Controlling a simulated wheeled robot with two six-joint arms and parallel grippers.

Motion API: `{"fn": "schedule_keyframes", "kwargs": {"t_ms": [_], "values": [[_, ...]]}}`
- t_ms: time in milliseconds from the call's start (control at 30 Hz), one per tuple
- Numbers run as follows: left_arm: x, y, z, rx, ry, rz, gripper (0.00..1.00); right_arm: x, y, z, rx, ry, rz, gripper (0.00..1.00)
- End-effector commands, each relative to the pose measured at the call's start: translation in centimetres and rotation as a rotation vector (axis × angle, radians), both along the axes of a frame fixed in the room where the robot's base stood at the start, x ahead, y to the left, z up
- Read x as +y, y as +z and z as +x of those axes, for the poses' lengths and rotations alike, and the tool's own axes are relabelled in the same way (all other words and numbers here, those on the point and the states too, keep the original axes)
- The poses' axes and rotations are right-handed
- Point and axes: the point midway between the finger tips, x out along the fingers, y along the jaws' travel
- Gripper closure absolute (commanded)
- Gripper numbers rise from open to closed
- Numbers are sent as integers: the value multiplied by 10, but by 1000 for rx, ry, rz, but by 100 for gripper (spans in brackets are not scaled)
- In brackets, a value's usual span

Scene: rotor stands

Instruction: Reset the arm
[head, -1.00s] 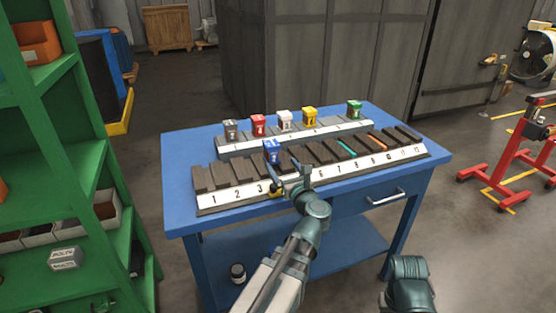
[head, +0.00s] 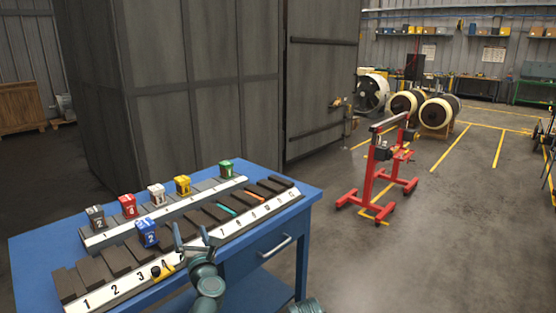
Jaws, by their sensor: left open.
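My left gripper (head: 191,238) is open and empty over the front numbered rack (head: 113,290), just right of the blue block (head: 147,232). My left arm comes up from the bottom edge. Part of my right arm shows at the bottom, but its gripper is out of view.
A rear rack (head: 90,242) holds grey, red, white, yellow and green blocks. Both racks stand on a blue table (head: 30,255). A small yellow and black item (head: 163,271) is beside the 4. A red wheeled stand (head: 372,170) is on the floor to the right, with open floor around it.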

Motion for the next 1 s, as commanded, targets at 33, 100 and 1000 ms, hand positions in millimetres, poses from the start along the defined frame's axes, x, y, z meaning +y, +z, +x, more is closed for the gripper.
{"fn": "schedule_keyframes", "kwargs": {"t_ms": [33,100,1000], "values": [[-22,1,10,58,-94,133,10,0,0,0,0,0,0,100],[-56,-3,21,147,-232,341,10,0,0,0,0,0,0,100],[-112,-244,-178,1063,-1998,2176,10,0,0,0,0,0,0,100]]}}
